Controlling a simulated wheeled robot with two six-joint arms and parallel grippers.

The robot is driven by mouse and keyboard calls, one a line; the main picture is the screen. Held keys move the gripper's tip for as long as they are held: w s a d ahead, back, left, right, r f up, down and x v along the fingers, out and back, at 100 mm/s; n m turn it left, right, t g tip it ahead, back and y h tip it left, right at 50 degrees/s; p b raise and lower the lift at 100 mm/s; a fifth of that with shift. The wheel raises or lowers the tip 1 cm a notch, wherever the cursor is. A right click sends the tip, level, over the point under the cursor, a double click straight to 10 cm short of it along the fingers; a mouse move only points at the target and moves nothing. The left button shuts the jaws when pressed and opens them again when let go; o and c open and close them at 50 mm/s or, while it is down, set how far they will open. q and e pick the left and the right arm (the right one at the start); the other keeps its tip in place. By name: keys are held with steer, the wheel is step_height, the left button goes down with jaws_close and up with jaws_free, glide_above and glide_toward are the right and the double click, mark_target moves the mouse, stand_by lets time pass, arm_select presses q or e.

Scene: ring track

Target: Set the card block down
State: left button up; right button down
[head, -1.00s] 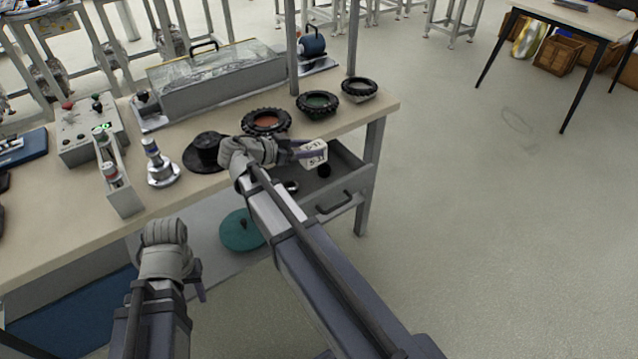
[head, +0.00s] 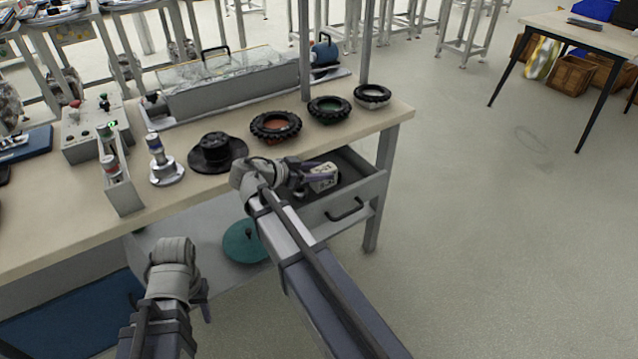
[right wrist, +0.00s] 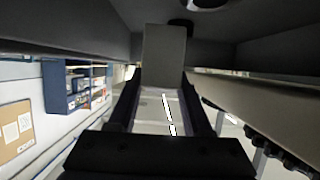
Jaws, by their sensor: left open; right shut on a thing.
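The card block (head: 324,177) is a small pale block with dark print, at the open drawer (head: 345,197) under the bench top. My right gripper (head: 303,178) is shut on it, low in the drawer opening. In the right wrist view the block (right wrist: 164,55) shows as a plain grey face between the fingers, with drawer walls around it. I cannot tell whether it touches the drawer floor. My left gripper (head: 206,297) is open and empty, low in front of the bench and apart from everything.
The bench top (head: 90,225) holds several black rings (head: 275,127), a black hat-shaped piece (head: 217,152), a metal stand (head: 164,168) and a control box (head: 95,130). A teal disc (head: 246,242) lies on the lower shelf. Open floor lies to the right.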

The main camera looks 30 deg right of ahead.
steer(key=shift+f+b, duration=1.15)
steer(key=shift+f, duration=0.35)
steer(key=shift+f, duration=0.1)
steer(key=shift+f, duration=0.15)
steer(key=shift+c, duration=1.6)
jaws_free()
steer(key=shift+r, duration=0.3)
steer(key=p+v, duration=0.4)
steer(key=v, duration=0.8)
steer(key=shift+p, duration=0.3)
